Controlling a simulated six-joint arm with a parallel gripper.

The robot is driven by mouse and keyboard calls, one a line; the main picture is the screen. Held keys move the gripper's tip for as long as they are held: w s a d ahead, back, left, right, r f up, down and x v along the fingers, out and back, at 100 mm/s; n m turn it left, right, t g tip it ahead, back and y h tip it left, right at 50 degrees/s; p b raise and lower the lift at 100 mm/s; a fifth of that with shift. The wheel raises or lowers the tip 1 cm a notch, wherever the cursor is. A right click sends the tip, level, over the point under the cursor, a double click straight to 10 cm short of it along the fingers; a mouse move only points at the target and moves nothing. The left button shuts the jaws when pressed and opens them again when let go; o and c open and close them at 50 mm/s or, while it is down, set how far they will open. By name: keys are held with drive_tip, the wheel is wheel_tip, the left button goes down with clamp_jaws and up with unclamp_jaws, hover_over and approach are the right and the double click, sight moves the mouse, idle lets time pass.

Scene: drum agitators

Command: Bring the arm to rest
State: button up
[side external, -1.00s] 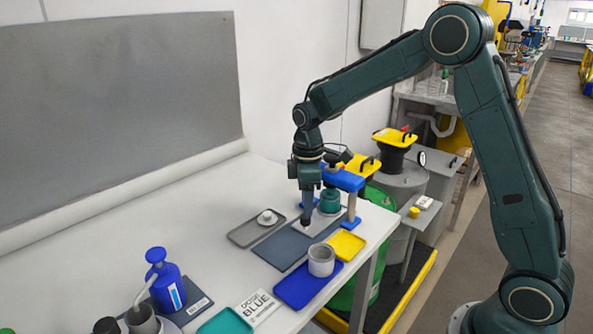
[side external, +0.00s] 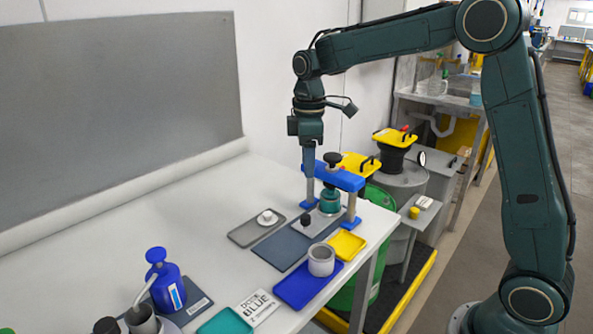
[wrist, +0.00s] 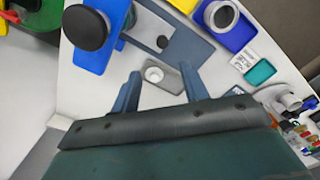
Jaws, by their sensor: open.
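My gripper (side external: 309,172) hangs pointing down above the table, in front of the left side of the blue press frame (side external: 340,178). In the wrist view its two fingers (wrist: 160,86) are apart with nothing between them but the view of the table and grey tray below. A teal cylinder (side external: 330,200) sits under the press frame, with a black handle (side external: 333,158) on top.
A grey tray (side external: 242,236) holds a white round piece (side external: 267,217). A blue tray (side external: 296,295) with a grey cup (side external: 321,259) and a yellow tray (side external: 346,244) lie near the front edge. A blue pump bottle (side external: 168,290) stands front left. The air left of my gripper is clear.

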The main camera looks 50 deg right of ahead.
drive_tip(key=s+a+r+m+t, duration=0.1)
drive_tip(key=s+r+m, duration=0.15)
drive_tip(key=s, duration=0.45)
drive_tip(key=s+a+r+m+t, duration=0.1)
drive_tip(key=s+r+m+t, duration=0.1)
drive_tip(key=s+r, duration=0.35)
drive_tip(key=s+f+m+t, duration=0.1)
drive_tip(key=s+f+m, duration=0.1)
drive_tip(key=s, duration=0.5)
drive_tip(key=s+a+f+m+t, duration=0.1)
drive_tip(key=s+m, duration=0.1)
drive_tip(key=s, duration=0.6)
drive_tip(key=shift+f+t, duration=0.3)
drive_tip(key=shift+f, duration=0.1)
drive_tip(key=shift+m, duration=0.25)
